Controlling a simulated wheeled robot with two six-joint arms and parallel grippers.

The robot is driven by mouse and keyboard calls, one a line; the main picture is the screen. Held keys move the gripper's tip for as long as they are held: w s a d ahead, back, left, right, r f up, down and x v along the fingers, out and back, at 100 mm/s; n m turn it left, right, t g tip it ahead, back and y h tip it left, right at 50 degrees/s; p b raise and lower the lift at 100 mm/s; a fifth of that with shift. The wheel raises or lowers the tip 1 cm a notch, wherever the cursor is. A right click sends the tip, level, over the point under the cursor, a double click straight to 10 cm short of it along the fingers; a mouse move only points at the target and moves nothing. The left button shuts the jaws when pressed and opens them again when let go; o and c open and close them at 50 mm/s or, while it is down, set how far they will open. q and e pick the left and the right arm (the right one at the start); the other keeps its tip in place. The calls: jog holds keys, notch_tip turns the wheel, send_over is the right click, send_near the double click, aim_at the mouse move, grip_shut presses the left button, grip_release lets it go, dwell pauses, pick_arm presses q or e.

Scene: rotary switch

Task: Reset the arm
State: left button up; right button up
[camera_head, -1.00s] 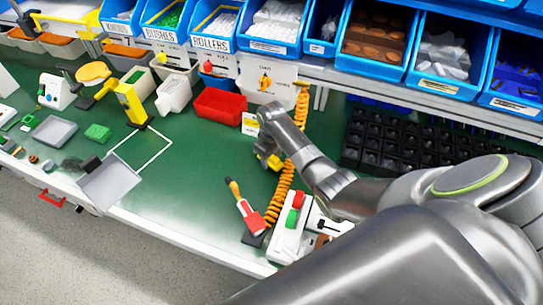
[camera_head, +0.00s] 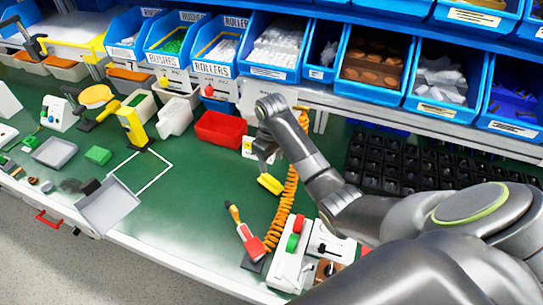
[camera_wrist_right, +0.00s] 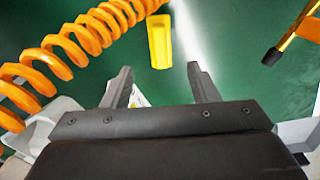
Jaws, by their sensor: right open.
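My right arm comes in from the right in the head view. My right gripper (camera_head: 262,158) points down over the green bench, open and empty. In the right wrist view its two dark fingers (camera_wrist_right: 160,82) are spread apart with nothing between them. A yellow block (camera_head: 270,184) lies just beyond the fingers; it also shows in the right wrist view (camera_wrist_right: 159,42). The rotary switch is hidden behind my right wrist; part of the grey panel (camera_head: 246,96) shows to the left of it. My left gripper is not in view.
An orange coiled hose (camera_head: 288,195) hangs right beside my right gripper. A red bin (camera_head: 220,130) and black trays (camera_head: 400,160) stand behind.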

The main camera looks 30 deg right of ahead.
jog(key=shift+r, duration=0.9)
